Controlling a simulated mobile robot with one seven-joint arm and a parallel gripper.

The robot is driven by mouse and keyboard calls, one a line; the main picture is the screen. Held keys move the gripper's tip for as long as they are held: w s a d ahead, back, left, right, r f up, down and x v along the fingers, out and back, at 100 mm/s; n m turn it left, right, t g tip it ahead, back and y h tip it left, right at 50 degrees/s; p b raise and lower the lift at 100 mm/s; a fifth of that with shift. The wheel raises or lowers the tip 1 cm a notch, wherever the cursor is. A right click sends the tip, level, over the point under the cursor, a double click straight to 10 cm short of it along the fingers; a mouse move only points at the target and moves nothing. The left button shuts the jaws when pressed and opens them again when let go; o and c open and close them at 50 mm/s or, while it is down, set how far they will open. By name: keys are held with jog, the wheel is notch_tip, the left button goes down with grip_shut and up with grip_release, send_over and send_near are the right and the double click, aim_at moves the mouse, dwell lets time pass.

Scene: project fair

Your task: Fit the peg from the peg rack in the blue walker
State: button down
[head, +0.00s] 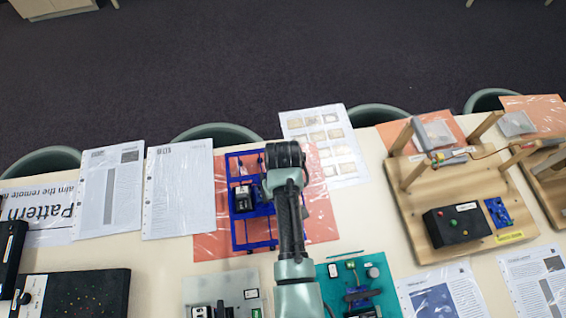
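The blue walker (239,229) is an open blue frame on an orange sheet, left of my arm. It carries dark and white parts inside, and my arm covers part of its right side. My arm reaches up from the bottom edge and its dark wrist end lies over the walker's upper right. My gripper is hidden beneath the wrist, so its fingers and anything in them do not show. I cannot make out a peg or pick out the peg rack with certainty.
A teal board (384,294) and a grey board (250,279) with small parts stand in front of the walker. A wooden stand (425,217) rises on the right. A black board (90,285) lies at lower left. Flat papers (178,200) cover the left; chairs line the far edge.

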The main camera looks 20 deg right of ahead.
jog(key=shift+f, duration=0.1)
dwell(0.6)
jog(key=c, duration=0.6)
grip_release()
jog(key=shift+r+p, duration=2.7)
jog(key=shift+p, duration=0.05)
jog(key=shift+r+p, duration=0.55)
jog(key=shift+r, duration=0.55)
